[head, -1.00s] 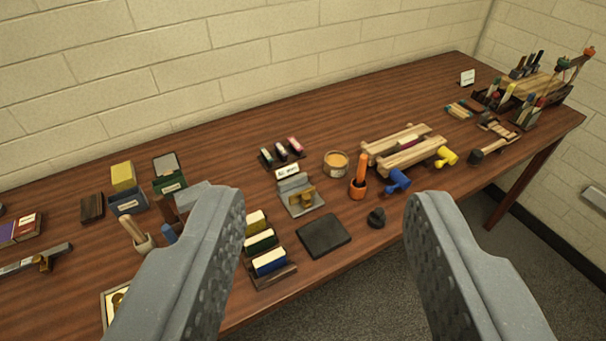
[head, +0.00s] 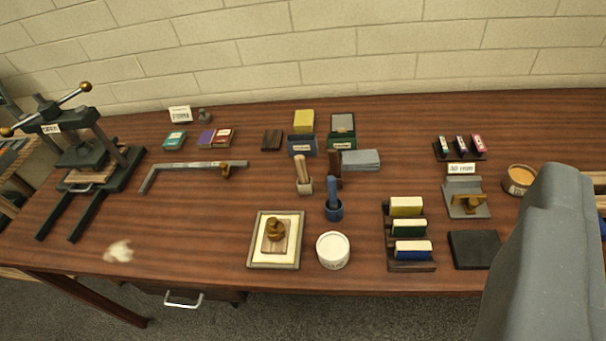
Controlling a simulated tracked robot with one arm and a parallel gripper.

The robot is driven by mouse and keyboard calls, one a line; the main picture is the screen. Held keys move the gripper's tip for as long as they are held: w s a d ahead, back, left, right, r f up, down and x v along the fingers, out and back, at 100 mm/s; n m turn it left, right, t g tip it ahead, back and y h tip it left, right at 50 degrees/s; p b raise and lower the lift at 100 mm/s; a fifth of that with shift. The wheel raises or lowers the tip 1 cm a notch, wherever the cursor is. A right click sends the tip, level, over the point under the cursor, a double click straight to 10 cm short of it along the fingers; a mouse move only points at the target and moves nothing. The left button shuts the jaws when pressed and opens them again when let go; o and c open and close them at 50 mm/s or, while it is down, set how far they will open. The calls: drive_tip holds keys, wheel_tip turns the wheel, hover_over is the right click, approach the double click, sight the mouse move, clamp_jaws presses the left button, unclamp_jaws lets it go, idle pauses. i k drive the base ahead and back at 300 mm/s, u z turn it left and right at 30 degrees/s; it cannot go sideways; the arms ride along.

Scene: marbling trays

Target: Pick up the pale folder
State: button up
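I cannot make out a pale folder for certain. One finger of my gripper (head: 550,255) shows large at the lower right; the other is outside the picture. Table shows past its inner edge and nothing is seen held. The gripper is in front of the table's right part, left of nothing graspable that I can identify as the folder, and hides what is behind it.
A framed stamp (head: 274,240), white tub (head: 333,250), block rack (head: 410,266) and black pad (head: 474,250) line the front. Bare tabletop (head: 190,225) lies left of centre.

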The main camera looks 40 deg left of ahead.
sight(300, 160)
drive_tip(key=k, duration=0.45)
drive_tip(key=u, duration=0.4)
drive_tip(key=i, duration=1.35)
drive_tip(key=u, duration=0.15)
